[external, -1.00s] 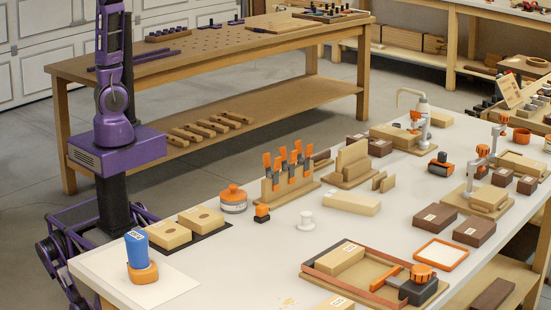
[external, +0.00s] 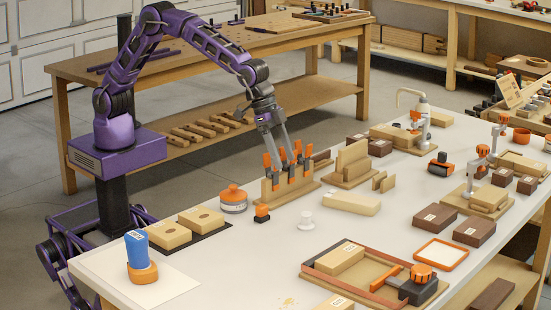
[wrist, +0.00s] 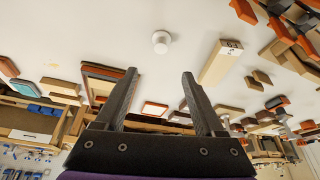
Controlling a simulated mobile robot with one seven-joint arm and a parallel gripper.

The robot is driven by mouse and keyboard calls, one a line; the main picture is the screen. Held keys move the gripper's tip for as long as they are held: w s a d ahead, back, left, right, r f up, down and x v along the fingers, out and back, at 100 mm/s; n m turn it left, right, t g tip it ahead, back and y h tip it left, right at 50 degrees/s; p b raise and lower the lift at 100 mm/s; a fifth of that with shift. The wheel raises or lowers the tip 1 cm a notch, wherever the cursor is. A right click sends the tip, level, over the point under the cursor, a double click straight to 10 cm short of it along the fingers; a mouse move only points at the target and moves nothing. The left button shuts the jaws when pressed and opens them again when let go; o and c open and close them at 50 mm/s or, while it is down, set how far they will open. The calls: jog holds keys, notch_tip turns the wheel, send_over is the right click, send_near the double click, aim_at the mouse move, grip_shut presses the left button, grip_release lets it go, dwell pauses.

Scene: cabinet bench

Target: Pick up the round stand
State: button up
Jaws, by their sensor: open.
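The small white round stand (external: 305,220) stands upright on the white bench top, right of the small orange-and-black block. It also shows in the wrist view (wrist: 161,42), beyond the gap between my fingertips. My gripper (external: 280,157) is open and empty, pointing down near the rack of orange-handled tools (external: 284,181). In the wrist view its two dark fingers (wrist: 159,73) are spread apart with nothing between them. The gripper is well above and apart from the stand. In the external view the fingertips overlap the tool handles, so the exact gap to them is hard to tell.
The small orange-and-black block (external: 262,214) and an orange-lidded round container (external: 233,200) are left of the stand. A pale wooden block (external: 351,204) lies to its right. A red-edged wooden tray (external: 318,278) is in front. Bare bench surrounds the stand.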

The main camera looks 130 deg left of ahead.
aim_at(304, 213)
jog(key=x, duration=0.8)
jog(key=b+x, duration=0.1)
jog(key=x, duration=0.8)
jog(key=shift+w+a, duration=0.1)
jog(key=shift+a, duration=0.15)
jog(key=shift+c, duration=0.2)
grip_shut()
